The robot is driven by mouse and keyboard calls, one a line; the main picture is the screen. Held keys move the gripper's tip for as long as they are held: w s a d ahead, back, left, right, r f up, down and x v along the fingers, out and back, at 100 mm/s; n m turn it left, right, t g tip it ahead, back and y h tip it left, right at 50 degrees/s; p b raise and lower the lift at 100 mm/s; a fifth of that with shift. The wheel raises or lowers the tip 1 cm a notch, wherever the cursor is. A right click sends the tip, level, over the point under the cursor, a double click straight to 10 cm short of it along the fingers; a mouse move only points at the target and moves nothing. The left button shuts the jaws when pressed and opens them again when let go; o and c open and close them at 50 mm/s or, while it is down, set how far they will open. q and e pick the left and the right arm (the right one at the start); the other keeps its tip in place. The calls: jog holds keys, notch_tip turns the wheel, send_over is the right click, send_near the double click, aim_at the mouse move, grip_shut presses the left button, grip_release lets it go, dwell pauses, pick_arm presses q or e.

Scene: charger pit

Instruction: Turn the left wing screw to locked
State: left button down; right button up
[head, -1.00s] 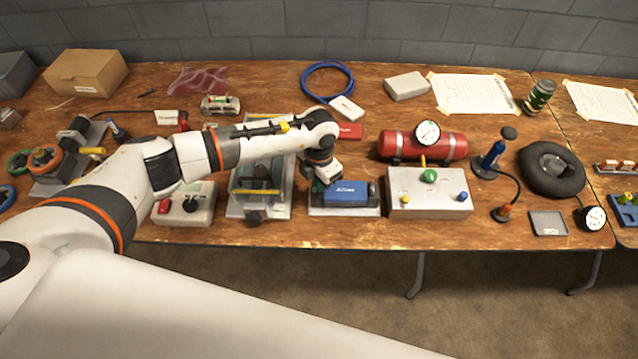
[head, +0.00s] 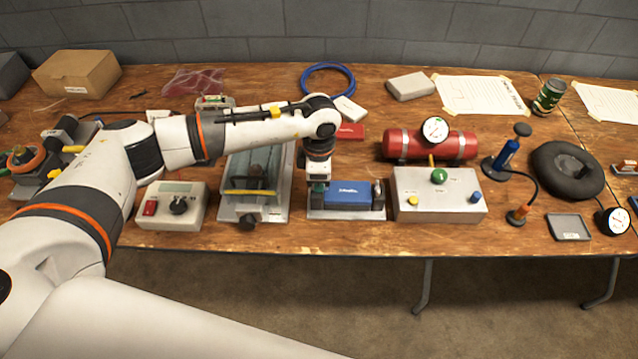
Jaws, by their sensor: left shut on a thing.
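The blue block (head: 347,194) sits in a grey base (head: 346,215) near the front edge of the table. A small dark fitting (head: 377,197) stands at the block's right end. My left gripper (head: 317,196) points straight down at the block's left end, where the left wing screw would be. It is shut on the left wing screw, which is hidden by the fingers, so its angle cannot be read. My right gripper is not in view.
Left of the base stands a glass-topped tray (head: 278,205) with a yellow bar. Right of it is a grey box (head: 438,207) with coloured knobs, close by. A red card (head: 350,131) and a blue cable (head: 328,79) lie behind. The table's front edge is near.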

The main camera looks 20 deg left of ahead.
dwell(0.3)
pick_arm(q)
jog(key=c, duration=1.6)
grip_release()
jog(key=shift+r, duration=0.15)
notch_tip(320, 180, up, 12)
jog(key=b, duration=0.2)
